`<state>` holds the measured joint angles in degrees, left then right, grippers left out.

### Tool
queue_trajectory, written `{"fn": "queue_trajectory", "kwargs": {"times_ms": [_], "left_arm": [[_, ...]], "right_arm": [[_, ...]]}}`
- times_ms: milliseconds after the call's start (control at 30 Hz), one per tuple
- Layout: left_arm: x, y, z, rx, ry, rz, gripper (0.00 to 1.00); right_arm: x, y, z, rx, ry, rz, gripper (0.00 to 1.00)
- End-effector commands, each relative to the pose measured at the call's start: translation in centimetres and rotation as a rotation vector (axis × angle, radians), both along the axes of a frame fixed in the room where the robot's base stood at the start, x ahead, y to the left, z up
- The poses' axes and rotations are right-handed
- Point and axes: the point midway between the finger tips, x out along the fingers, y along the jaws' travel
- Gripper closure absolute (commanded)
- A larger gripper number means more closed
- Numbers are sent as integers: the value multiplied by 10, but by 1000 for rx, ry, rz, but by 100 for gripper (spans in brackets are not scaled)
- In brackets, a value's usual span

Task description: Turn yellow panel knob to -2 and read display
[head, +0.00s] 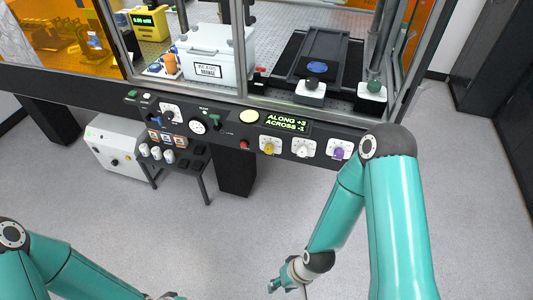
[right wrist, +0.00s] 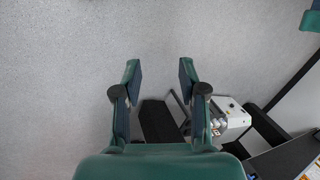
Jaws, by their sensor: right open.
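The yellow knob (head: 270,146) sits on a white plate on the dark front panel, the leftmost of three knobs in a row. Its pointer setting is too small to read. The display (head: 287,122) above it shows "ALONG +3" and "ACROSS -1" in lit yellow-green text. My right gripper (head: 276,284) is low over the floor, well in front of and below the panel, apart from the knob. In the right wrist view its two fingers (right wrist: 159,72) are spread with nothing between them.
A white knob (head: 303,148) and a purple knob (head: 340,151) stand right of the yellow one, and a red button (head: 244,144) to its left. A white box (head: 118,148) stands below the panel at left. The grey floor before the panel is clear.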

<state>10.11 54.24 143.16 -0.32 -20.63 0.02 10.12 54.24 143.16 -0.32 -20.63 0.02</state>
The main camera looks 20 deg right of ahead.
Motion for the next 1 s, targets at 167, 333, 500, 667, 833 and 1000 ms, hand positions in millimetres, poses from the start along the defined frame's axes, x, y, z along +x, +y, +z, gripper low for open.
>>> {"fn": "queue_trajectory", "kwargs": {"times_ms": [167, 333, 500, 667, 833, 1000], "left_arm": [[0, 0, -2, 0, 0, 0, 60], [0, 0, -28, 0, 0, 0, 60], [0, 0, -84, 0, 1, 0, 60], [0, 0, -152, 0, 1, 1, 60], [0, 0, -220, 0, 1, 0, 60], [0, 0, -289, 0, 1, 0, 60]], "right_arm": [[2, 0, -2, -2, -3, -8, 42], [33, -6, -23, -21, -57, -127, 38], [114, -10, -57, -23, -203, -445, 38], [209, -10, -68, 90, -402, -871, 38], [288, -8, -48, 364, -595, -1314, 38], [332, -3, -15, 780, -719, -1702, 38]]}}
